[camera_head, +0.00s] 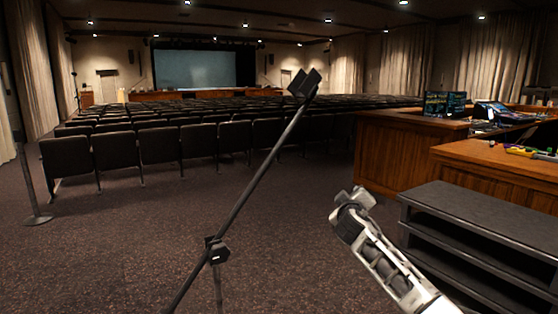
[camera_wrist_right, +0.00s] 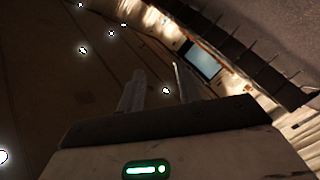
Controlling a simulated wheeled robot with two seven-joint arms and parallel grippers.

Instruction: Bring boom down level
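A dark boom (camera_head: 255,182) slants steeply across the middle of the head view, from low left to high right. A blocky dark head (camera_head: 304,84) is on its upper end. A clamp (camera_head: 215,250) joins the boom to a thin upright stand (camera_head: 218,290), whose foot is out of view. My right gripper (camera_head: 352,200) is to the right of the boom and apart from it. In the right wrist view its two fingers (camera_wrist_right: 158,90) stand apart with nothing seen between them. The boom does not show in that view. My left gripper is not in view.
A dark shelf unit (camera_head: 480,222) stands at the right, close to my right arm. Behind it are wooden desks (camera_head: 405,150) with screens (camera_head: 445,104) and gear. Rows of seats (camera_head: 160,146) fill the back. Carpet (camera_head: 120,250) is open on the left, with a post (camera_head: 30,185) there.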

